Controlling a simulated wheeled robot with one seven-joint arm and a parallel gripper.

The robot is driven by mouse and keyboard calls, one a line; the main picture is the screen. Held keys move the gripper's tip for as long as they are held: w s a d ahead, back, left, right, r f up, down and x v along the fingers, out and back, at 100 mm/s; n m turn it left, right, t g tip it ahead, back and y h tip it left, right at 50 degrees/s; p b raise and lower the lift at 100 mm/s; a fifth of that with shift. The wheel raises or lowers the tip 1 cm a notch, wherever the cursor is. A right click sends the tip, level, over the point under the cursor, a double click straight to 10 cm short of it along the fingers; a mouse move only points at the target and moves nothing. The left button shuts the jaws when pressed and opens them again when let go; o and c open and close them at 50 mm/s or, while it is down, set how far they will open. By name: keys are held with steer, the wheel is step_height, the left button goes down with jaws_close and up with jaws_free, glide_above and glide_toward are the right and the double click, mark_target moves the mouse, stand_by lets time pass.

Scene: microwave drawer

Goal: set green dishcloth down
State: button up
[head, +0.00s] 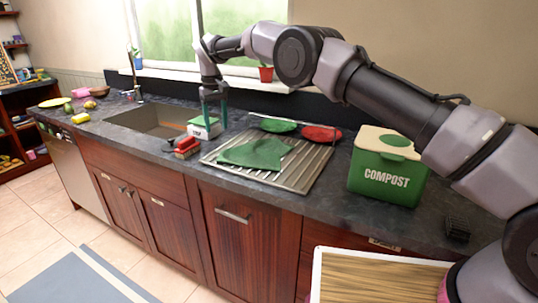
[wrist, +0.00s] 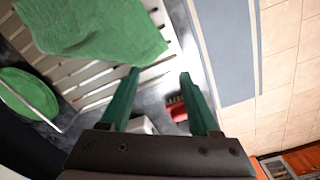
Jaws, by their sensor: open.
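The green dishcloth (head: 257,153) lies spread out on the slatted metal drying rack (head: 302,178) beside the sink. It also shows in the wrist view (wrist: 92,28), at the upper left and apart from my fingers. My gripper (head: 215,113) points down, to the left of the rack, by a white and green box. In the wrist view my gripper (wrist: 160,76) has its two green fingers spread, with nothing between them. No contact with the cloth shows.
A green and a red item (head: 321,133) sit at the rack's back. A red object (head: 187,147) lies between the sink (head: 152,118) and the rack, near the white and green box (head: 204,128). A green compost bin (head: 385,178) stands right of the rack.

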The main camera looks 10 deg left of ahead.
steer(key=w+d+r+m+y, duration=0.1)
steer(key=w+d+r, duration=0.2)
steer(key=d+r, duration=0.45)
steer(key=w+d+r+m, duration=0.1)
steer(key=w+d+r, duration=0.2)
steer(key=d+r, duration=0.45)
steer(key=s+d+r+m+t+y, duration=0.1)
steer(key=s+d+r+m+t, duration=0.15)
steer(key=d+r, duration=1.25)
steer(key=s+d+r+m+t, duration=0.1)
steer(key=s+d+m, duration=0.1)
steer(key=s+d, duration=0.6)
steer(key=s+d+r+m+t, duration=0.15)
steer(key=s+d, duration=0.25)
steer(key=d, duration=0.8)
steer(key=s+d+f+m, duration=0.1)
steer(key=s+d+f, duration=0.1)
steer(key=s, duration=0.3)
steer(key=s+d+f+m+t, duration=0.1)
steer(key=s+d+f+m, duration=0.1)
steer(key=s+d+f, duration=0.1)
steer(key=s+d+f+m+t, duration=0.1)
steer(key=s+d+f+m, duration=0.1)
steer(key=s+d, duration=0.3)
steer(key=shift+s+f, duration=0.4)
steer(key=shift+s, duration=0.85)
